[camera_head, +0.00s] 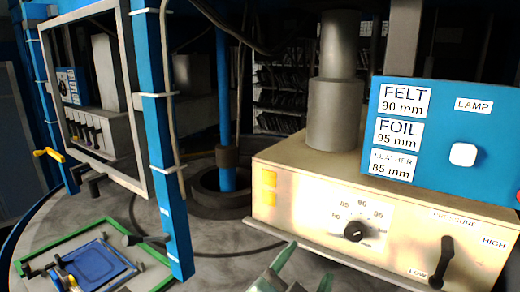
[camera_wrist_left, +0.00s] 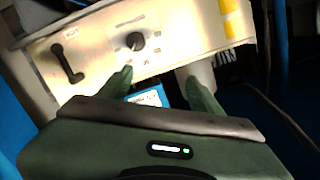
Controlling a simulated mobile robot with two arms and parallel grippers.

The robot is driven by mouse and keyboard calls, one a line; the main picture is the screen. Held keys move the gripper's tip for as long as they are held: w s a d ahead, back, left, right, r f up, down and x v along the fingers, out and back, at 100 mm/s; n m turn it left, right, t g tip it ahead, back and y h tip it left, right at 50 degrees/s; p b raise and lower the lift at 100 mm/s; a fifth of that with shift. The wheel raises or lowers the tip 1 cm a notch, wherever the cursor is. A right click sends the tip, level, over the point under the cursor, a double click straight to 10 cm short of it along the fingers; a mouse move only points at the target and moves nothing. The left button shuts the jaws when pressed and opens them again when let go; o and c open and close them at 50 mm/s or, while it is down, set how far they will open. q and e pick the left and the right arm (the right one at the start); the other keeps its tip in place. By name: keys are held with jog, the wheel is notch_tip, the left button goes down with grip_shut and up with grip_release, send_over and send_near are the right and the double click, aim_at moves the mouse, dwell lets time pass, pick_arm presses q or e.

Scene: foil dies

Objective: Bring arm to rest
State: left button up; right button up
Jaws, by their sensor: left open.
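My left gripper (camera_head: 304,268) shows at the bottom edge of the head view, below the front of the cream control box (camera_head: 300,215). Only its greenish fingertips show there. In the left wrist view the two green fingers (camera_wrist_left: 157,80) stand apart with nothing held between them. The box's panel, with its black dial (camera_wrist_left: 135,41) and black lever (camera_wrist_left: 68,62), lies beyond the fingers in that view. A small blue labelled thing (camera_wrist_left: 150,98) shows past the gap, partly hidden by my gripper. My right gripper is in neither view.
A blue sign box (camera_head: 445,130) with FELT, FOIL and LEATHER labels sits on the control box, right of a grey cylinder (camera_head: 335,110). A blue post (camera_head: 165,190) and framed panel (camera_head: 95,100) stand left. A green-edged tray (camera_head: 50,256) lies lower left. Bare grey surface shows between.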

pick_arm(q)
jog(key=s+a+f+n+g+y, duration=0.3)
jog(key=a+f, duration=0.6)
jog(key=f, duration=0.2)
jog(key=s+a+f+n+g+y, duration=0.2)
jog(key=a+f+n+g+y, duration=0.15)
jog(key=a+f, duration=0.6)
jog(key=s+a+f+n+g+y, duration=0.1)
jog(key=s+a+f+n+g, duration=0.1)
jog(key=s+a+f, duration=0.5)
jog(key=s+a+f+n+g+y, duration=0.1)
jog(key=s+a+f+g, duration=0.3)
jog(key=s, duration=0.5)
notch_tip(320, 180, down, 31)
jog(key=d+b, duration=0.1)
jog(key=b, duration=0.6)
jog(key=s+a+f+b, duration=0.1)
jog(key=s+f+b, duration=0.1)
jog(key=s+f, duration=0.4)
jog(key=s+a+f+b, duration=0.1)
jog(key=s+f+b, duration=0.2)
jog(key=f, duration=0.9)
jog(key=s+a+f+g+b, duration=0.1)
jog(key=s+f+b, duration=0.1)
jog(key=s+f, duration=0.6)
jog(key=shift+s+f+b, duration=0.4)
jog(key=shift+f, duration=0.35)
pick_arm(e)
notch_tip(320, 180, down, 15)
